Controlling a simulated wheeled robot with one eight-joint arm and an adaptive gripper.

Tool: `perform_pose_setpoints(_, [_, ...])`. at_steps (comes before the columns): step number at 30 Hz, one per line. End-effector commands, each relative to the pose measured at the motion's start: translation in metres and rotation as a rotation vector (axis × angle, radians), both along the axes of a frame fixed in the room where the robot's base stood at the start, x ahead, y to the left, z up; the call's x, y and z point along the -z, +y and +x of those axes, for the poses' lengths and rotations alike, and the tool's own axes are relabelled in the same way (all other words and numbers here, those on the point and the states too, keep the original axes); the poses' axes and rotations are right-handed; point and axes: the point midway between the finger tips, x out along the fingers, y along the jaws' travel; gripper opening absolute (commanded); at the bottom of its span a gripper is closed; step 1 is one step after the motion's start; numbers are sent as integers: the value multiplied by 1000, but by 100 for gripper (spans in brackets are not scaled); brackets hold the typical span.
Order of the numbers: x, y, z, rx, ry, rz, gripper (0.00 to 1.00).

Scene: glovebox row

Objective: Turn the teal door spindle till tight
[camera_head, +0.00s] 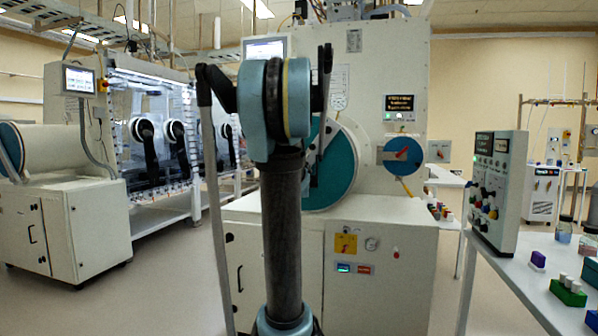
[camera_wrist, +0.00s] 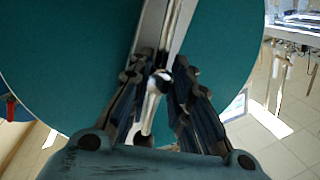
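The large round teal door (camera_head: 342,172) is on the front of the white cabinet, partly hidden behind my arm in the head view. In the wrist view the teal door (camera_wrist: 225,75) fills most of the picture, with a metal bar (camera_wrist: 183,28) running across it. A shiny metal spindle handle (camera_wrist: 150,108) stands out in front of the bar, its rounded end between the fingers. My gripper (camera_wrist: 163,68) is open, with one finger on each side of the handle. Small gaps seem to show; contact is unclear. The head view hides the fingers and spindle.
A smaller round blue door (camera_head: 400,155) with a red handle is to the right on the cabinet (camera_head: 380,90). A bench (camera_head: 510,262) with a control box (camera_head: 498,185) and a green rack (camera_head: 568,292) stands at right. Open floor (camera_head: 165,290) lies at left.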

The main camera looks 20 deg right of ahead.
Motion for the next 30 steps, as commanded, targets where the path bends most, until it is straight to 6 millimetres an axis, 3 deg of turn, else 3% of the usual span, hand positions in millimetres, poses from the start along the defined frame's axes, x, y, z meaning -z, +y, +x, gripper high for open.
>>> perform_pose_setpoints(18, [1, 35, -71, -1, 0, 1, 19])
perform_pose_setpoints(30, [2, 43, -87, -3, 1, -1, 19])
